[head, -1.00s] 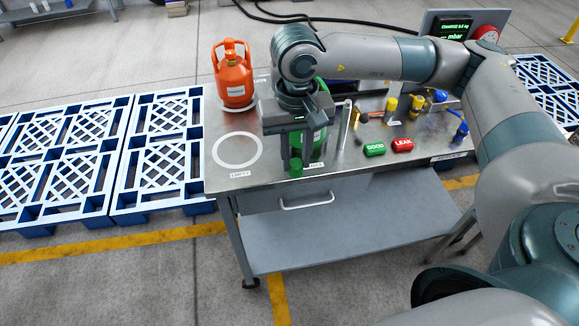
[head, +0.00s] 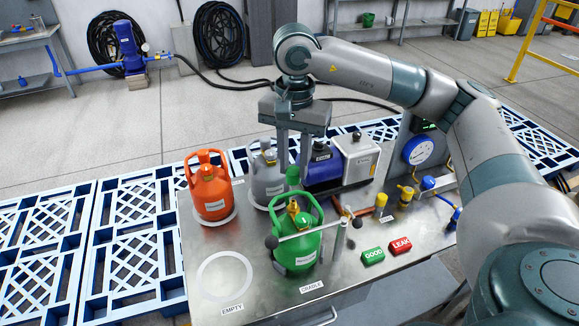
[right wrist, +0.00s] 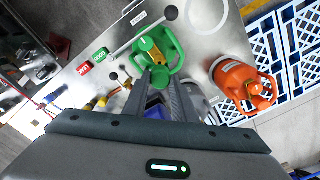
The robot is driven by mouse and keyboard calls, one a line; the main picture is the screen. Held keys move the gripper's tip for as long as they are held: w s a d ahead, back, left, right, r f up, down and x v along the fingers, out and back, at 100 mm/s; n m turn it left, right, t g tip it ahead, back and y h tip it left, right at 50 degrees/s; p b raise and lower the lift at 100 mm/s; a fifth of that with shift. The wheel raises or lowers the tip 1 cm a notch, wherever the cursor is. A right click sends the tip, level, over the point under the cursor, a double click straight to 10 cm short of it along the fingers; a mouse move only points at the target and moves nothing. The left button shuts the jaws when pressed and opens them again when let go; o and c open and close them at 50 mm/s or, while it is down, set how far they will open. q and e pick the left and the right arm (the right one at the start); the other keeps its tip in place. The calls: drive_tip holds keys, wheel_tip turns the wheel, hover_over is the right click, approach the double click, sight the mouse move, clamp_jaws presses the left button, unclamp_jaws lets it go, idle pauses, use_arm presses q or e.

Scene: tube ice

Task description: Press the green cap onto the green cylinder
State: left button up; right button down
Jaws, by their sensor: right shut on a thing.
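The green cylinder (head: 297,252) stands upright in the cradle on the metal table, its collar handle and brass-coloured valve (head: 294,209) facing up. It also shows in the right wrist view (right wrist: 168,42). My right gripper (head: 293,170) points down and is shut on the green cap (head: 292,177), which sits between the fingertips. In the head view the cap appears just above the valve, with a visible gap. In the right wrist view the cap (right wrist: 160,78) lies between the fingers, close to the cylinder's top in the picture. My left gripper is not in view.
An orange cylinder (head: 210,193) and a grey cylinder (head: 266,178) stand behind left. A thin bar with dark knobs (head: 271,242) crosses the green cylinder. Green and red buttons (head: 373,256) are to the right. The EMPTY ring (head: 226,277) is bare.

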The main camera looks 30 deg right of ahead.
drive_tip(key=shift+s, duration=0.15)
drive_tip(key=shift+f, duration=0.4)
drive_tip(key=shift+f+b, duration=0.4)
drive_tip(key=shift+f, duration=0.15)
drive_tip(key=shift+f+b, duration=0.4)
drive_tip(key=shift+f, duration=0.9)
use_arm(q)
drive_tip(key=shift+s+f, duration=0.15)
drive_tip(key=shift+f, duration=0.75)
use_arm(e)
drive_tip(key=shift+f, duration=0.3)
use_arm(q)
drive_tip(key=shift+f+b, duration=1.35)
drive_tip(key=shift+b, duration=0.1)
use_arm(e)
drive_tip(key=shift+f, duration=0.6)
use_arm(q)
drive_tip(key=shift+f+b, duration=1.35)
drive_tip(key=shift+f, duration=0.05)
use_arm(e)
drive_tip(key=shift+f, duration=0.9)
